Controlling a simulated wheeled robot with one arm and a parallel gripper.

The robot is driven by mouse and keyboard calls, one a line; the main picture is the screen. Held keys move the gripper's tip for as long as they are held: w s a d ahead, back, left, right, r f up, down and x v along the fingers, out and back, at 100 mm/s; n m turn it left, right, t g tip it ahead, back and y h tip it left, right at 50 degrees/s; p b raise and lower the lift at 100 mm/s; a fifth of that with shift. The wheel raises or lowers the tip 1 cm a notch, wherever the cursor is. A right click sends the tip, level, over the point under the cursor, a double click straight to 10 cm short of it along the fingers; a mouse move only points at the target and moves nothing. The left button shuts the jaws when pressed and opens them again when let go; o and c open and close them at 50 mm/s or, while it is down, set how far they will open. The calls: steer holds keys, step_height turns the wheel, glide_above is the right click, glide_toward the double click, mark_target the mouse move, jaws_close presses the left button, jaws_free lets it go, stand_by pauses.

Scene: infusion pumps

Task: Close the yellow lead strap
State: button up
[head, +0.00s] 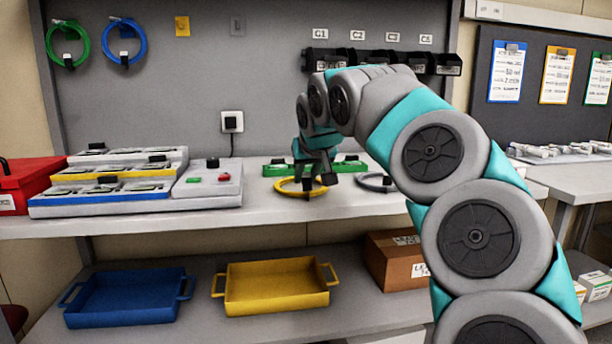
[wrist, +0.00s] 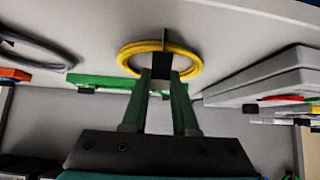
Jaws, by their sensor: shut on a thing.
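The yellow lead (head: 283,191) lies coiled on the bench top below my gripper (head: 316,184). In the wrist view the yellow lead (wrist: 125,53) shows as a ring beyond my fingertips. A dark strap (wrist: 166,42) crosses the ring at the fingers, its upper end sticking out past the yellow loop. My gripper (wrist: 163,78) has its two green fingers on either side of the dark strap, shut on it. The fingers hide part of the strap, so I cannot tell whether it is fastened.
A grey coiled lead (head: 372,184) lies right of the yellow one. A green tray (head: 350,165) lies behind. Panels with a grey box (head: 208,187) stand to the left. A yellow tray (head: 275,305) and a blue tray (head: 125,315) sit on the lower shelf.

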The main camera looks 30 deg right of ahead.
jaws_close()
steer(key=shift+w+d, duration=0.1)
steer(key=shift+w+d+f+g, duration=0.1)
steer(key=shift+f+g, duration=0.05)
steer(key=shift+g, duration=0.35)
steer(key=shift+w+g, duration=0.1)
steer(key=shift+g, duration=0.2)
steer(key=shift+g+y, duration=0.3)
steer(key=shift+w+f+g, duration=0.1)
steer(key=shift+f+g, duration=0.05)
steer(key=shift+g, duration=0.25)
